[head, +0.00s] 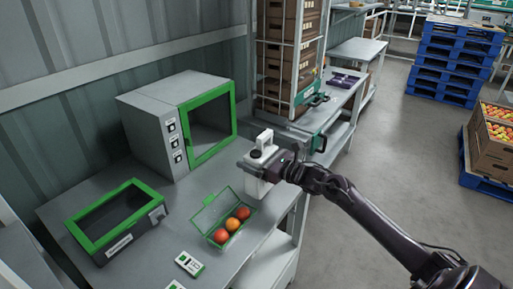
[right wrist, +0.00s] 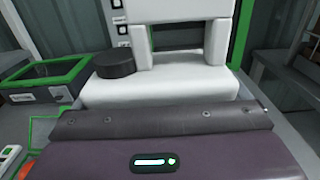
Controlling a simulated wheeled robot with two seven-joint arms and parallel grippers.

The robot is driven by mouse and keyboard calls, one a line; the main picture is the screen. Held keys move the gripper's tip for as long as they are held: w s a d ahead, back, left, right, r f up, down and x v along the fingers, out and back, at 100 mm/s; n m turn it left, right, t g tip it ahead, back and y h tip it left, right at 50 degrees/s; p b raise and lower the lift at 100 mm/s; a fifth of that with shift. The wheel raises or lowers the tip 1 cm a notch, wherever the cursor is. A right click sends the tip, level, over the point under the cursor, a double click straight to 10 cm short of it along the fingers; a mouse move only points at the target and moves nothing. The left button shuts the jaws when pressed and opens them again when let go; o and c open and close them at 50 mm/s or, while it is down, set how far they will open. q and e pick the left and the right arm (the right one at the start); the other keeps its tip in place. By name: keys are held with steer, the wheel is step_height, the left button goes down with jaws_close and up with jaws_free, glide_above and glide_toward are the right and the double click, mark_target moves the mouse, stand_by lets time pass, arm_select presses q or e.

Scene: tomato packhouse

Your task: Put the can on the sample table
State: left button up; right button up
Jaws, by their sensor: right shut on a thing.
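The can (head: 265,141) is white with a handle and a black cap. It is upright in my right gripper (head: 257,166), which is shut on it. In the right wrist view the can (right wrist: 180,90) fills the upper middle, its black cap at the left and its handle standing up; the fingertips are hidden there. The grey table (head: 180,215), bearing several instruments and a tomato box, lies below and left of the can. The can shows over its right side; I cannot tell whether it touches the top. My left gripper is not in view.
A grey oven-like unit (head: 150,132) with a green-framed door stands at the back. A green-lidded box (head: 113,250), an open green box (head: 203,219) of tomatoes and a small meter (head: 189,264) are on the table. A crate rack (head: 297,112) stands behind the can.

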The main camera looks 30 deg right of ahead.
step_height(320, 180, down, 2)
steer(key=shift+w+f, duration=0.1)
steer(key=shift+f, duration=0.25)
steer(key=o, duration=1.4)
steer(key=shift+f, duration=0.35)
steer(key=shift+o, duration=0.3)
steer(key=shift+r, duration=0.1)
steer(key=shift+s+d, duration=0.2)
steer(key=shift+s, duration=0.4)
steer(key=b+v, duration=0.1)
steer(key=v, duration=1)
